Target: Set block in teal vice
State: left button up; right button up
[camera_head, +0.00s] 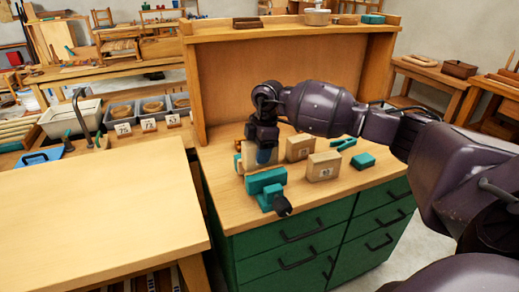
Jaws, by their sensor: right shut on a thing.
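The teal vice (266,181) stands at the front left of the green cabinet's wooden top, with a dark knob at its front. My right gripper (262,153) points down just behind and above the vice. It is shut on a light wooden block (248,153), which is partly hidden by the fingers. I cannot tell whether the block touches the vice. Two more wooden blocks, one at the back (299,147) and one nearer with a label (324,166), stand to the right. My left gripper is not in view.
A small teal box (362,161) and a teal tool (343,144) lie right of the blocks. A wooden back panel (290,80) with a shelf rises behind. A bare wooden table (100,210) is at the left; grey bins (122,112) stand beyond it.

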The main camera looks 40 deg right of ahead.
jog(key=shift+f, duration=0.1)
jog(key=o, duration=1)
jog(key=shift+o, duration=0.2)
jog(key=shift+r, duration=0.35)
jog(key=r, duration=0.4)
jog(key=d+r, duration=0.1)
jog(key=r, duration=0.3)
jog(key=r+p, duration=0.1)
jog(key=r, duration=0.3)
jog(key=shift+s+d+r, duration=0.2)
jog(key=shift+d, duration=0.2)
